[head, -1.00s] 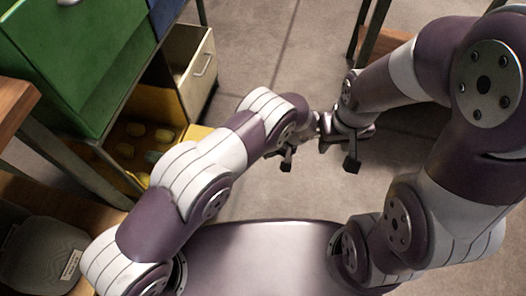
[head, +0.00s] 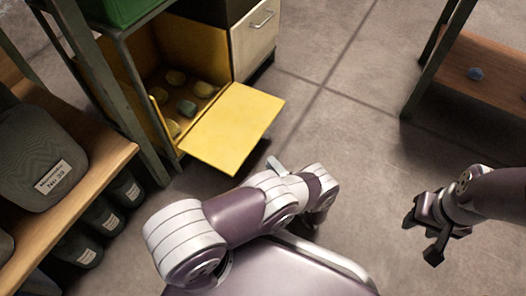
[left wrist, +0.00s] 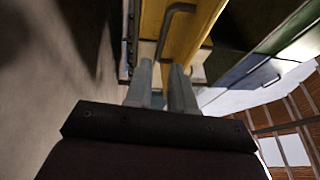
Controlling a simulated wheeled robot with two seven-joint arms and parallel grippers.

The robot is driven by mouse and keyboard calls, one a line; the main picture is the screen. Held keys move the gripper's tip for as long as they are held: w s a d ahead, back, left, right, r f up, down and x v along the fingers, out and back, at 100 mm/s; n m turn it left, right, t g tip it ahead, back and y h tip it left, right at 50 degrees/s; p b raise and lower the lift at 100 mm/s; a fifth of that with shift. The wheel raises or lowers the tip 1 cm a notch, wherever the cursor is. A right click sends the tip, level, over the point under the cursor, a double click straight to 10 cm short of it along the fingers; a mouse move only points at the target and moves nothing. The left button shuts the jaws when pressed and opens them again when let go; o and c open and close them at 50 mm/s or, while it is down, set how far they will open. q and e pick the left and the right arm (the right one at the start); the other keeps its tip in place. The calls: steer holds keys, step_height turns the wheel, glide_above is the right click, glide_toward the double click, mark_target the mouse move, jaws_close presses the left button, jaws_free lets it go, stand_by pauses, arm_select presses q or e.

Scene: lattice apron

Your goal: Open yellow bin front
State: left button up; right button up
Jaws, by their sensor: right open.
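The yellow bin (head: 178,55) stands low in the rack in the head view, with several rounded pale items inside. Its yellow front (head: 232,128) is swung down and out, hinged at the lower edge, so the bin's mouth is uncovered. My left gripper (head: 276,165) is mostly hidden by its arm, near the front's outer edge. In the left wrist view its two fingers (left wrist: 162,85) show a narrow gap, with a yellow panel (left wrist: 195,35) just beyond; I cannot tell whether they touch it. My right gripper (head: 422,238) is open and empty over the floor at right.
A shelf with dark grey containers (head: 40,155) stands at left. A green bin (head: 115,8) is above the yellow one, and a pale drawer with a handle (head: 254,38) is beside it. The middle floor is clear.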

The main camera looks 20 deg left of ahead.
mark_target(250, 138)
arm_select(q)
steer(key=b+x, duration=0.4)
steer(key=x, duration=0.8)
steer(key=shift+a+r, duration=0.2)
steer(key=shift+a, duration=0.1)
